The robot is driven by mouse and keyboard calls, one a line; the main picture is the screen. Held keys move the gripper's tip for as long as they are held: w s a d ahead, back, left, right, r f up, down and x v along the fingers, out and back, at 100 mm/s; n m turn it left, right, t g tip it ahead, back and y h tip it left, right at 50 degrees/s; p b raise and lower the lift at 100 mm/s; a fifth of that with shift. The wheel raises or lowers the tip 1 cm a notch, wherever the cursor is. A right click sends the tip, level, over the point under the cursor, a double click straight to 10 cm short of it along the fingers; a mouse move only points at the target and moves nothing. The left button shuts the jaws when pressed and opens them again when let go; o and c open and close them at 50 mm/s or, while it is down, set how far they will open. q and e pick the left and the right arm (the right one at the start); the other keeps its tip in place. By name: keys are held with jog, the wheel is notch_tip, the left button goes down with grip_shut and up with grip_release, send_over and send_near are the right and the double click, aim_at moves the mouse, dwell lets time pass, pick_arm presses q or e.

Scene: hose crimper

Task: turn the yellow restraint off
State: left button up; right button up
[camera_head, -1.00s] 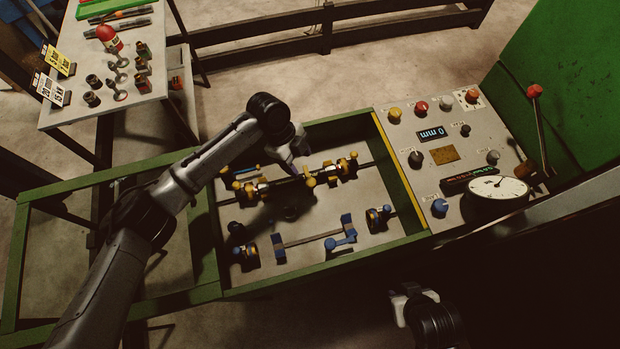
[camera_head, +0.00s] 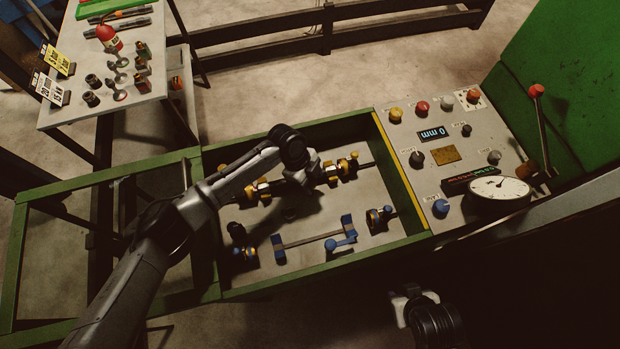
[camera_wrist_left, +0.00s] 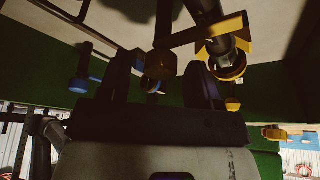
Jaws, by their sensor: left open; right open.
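The yellow restraint (camera_head: 345,167) lies across the back of the green-framed tray, with yellow clamps along a dark bar. My left gripper (camera_head: 312,178) is over the middle of this bar and hides part of it. In the left wrist view, the left gripper's dark fingers (camera_wrist_left: 162,85) stand apart. A dark yellowish knob (camera_wrist_left: 160,64) shows in line with the gap between them; I cannot tell whether it touches them. A yellow clamp (camera_wrist_left: 228,62) is just beyond the right finger. My right gripper (camera_head: 402,300) is low in the head view, away from the tray, its fingers partly in shadow.
A blue restraint (camera_head: 312,239) lies at the tray's front. The control panel (camera_head: 445,154) with knobs, a dial (camera_head: 499,190) and a red-tipped lever (camera_head: 538,120) stands to the right. A side table (camera_head: 85,125) with fittings is at the upper left. The green tray rim (camera_head: 330,276) surrounds the area.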

pick_arm(q)
grip_shut()
dwell(0.4)
